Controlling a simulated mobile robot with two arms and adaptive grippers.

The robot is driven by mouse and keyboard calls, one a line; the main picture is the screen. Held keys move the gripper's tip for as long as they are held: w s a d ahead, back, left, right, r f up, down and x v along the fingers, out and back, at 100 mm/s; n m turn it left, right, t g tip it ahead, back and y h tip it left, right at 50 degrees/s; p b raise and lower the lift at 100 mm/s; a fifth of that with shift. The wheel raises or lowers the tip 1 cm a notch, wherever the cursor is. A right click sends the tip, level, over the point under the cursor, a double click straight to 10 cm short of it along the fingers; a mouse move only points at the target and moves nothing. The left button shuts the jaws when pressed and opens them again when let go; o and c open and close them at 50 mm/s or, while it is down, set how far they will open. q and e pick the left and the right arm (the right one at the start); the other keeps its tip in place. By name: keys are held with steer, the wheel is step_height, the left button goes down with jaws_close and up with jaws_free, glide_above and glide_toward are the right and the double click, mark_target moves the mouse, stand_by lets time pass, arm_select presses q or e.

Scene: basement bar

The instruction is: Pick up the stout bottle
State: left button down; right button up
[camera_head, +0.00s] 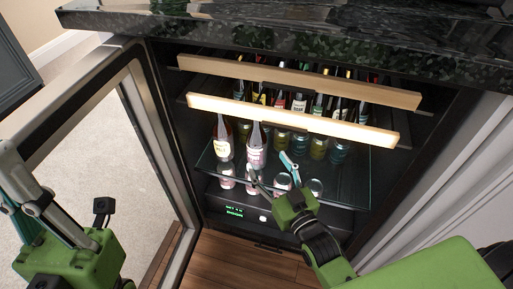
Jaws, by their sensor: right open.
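Two bottles stand at the front left of the glass shelf inside the open cooler: a left bottle (222,142) with a pale yellowish label, and a bottle (256,148) with a pinkish-white label beside it. I cannot read which bottle is the stout. My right gripper (268,168) is open and empty, its fingers spread just in front of the shelf, to the lower right of the pink-label bottle. One fingertip is near that bottle's base; contact cannot be told. My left gripper (30,205) is at the lower left, outside the cooler door, away from the bottles; its jaw state is unclear.
Several more bottles (320,146) stand deeper in the cooler, partly hidden by two wooden shelf fronts (290,120). The glass door (150,140) stands open at left. A dark stone counter (300,35) overhangs above. Wooden floor (230,262) lies below.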

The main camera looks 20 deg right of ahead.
mark_target(261, 151)
steer(key=w, duration=0.3)
steer(key=shift+w+a+b, duration=0.1)
steer(key=shift+a+b, duration=0.1)
steer(key=shift+b, duration=0.1)
steer(key=w, duration=0.1)
steer(key=w+b, duration=0.1)
steer(key=w, duration=0.1)
steer(key=w+b, duration=0.1)
steer(key=shift+w+a+r, duration=0.1)
steer(key=shift+w+a, duration=0.15)
steer(key=shift+w, duration=0.05)
steer(key=shift+w+r+b, duration=0.1)
steer(key=shift+w+b, duration=0.15)
steer(key=shift+b, duration=0.05)
steer(key=shift+c, duration=0.4)
steer(key=shift+r, duration=0.15)
steer(key=c, duration=1.6)
steer(key=shift+w+r, duration=0.1)
steer(key=shift+r, duration=0.05)
